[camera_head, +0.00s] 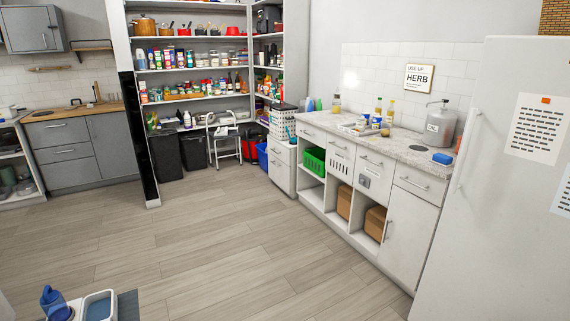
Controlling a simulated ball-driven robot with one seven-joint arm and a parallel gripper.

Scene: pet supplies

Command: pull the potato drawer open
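A white counter unit stands along the right wall, with a row of drawers under its speckled top. One deep drawer front with dark vertical slots (339,166) sits above a brown box. Beside it is another deep drawer front with a small grey label or plate (372,182). I cannot read any marking that tells which is the potato drawer. All the drawer fronts look shut, including the plain right-hand drawer (418,187) above a cupboard door. My gripper is not in view.
Open wooden floor (215,245) lies before the counter. A white fridge (510,200) stands close on the right. A blue-and-white pet item (98,308) is on the floor at bottom left. A green basket (314,161) sits in the counter's shelf.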

